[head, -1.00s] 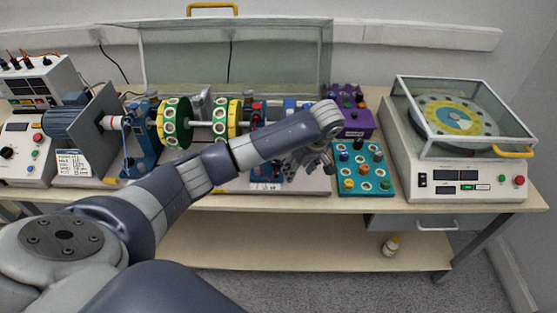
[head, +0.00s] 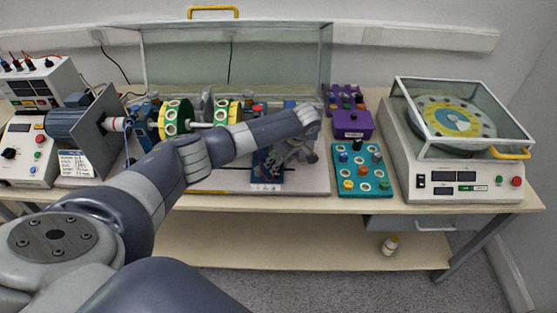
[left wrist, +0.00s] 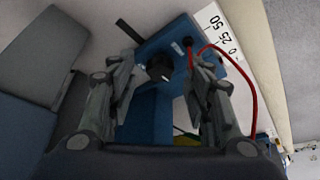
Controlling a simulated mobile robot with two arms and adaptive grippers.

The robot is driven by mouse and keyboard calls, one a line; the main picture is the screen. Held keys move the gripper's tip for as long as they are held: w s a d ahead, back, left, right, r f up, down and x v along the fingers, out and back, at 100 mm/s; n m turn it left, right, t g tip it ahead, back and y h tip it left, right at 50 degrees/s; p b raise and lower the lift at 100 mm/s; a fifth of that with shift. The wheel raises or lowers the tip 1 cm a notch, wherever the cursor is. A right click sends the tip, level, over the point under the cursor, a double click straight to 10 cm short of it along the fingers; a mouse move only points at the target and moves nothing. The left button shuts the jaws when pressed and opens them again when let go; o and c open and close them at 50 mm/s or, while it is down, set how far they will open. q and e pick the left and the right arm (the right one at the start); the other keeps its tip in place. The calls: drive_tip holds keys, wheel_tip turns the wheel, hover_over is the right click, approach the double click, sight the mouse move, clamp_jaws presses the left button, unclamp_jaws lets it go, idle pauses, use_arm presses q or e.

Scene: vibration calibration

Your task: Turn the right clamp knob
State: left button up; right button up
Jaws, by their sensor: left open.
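My left gripper (head: 284,158) reaches the right-hand blue bearing stand (head: 262,167) in the head view, and my forearm hides much of that stand. In the left wrist view my left gripper (left wrist: 163,82) is open, one finger to each side of a black knob (left wrist: 159,68) on the blue stand (left wrist: 150,110). The knob appears between and beyond the fingers, and I see no finger touching it. I cannot make out the knob in the head view. My right gripper is not in view.
A red cable (left wrist: 250,95) arcs past the right finger in the left wrist view. Green-and-yellow discs (head: 176,118) sit on the shaft left of my forearm. A teal tray (head: 361,171) and a balancing machine (head: 462,192) stand to the right. A clear guard (head: 280,60) stands behind.

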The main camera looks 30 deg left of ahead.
use_arm(q)
drive_tip(key=shift+a+f, duration=0.15)
drive_tip(key=shift+f, duration=0.3)
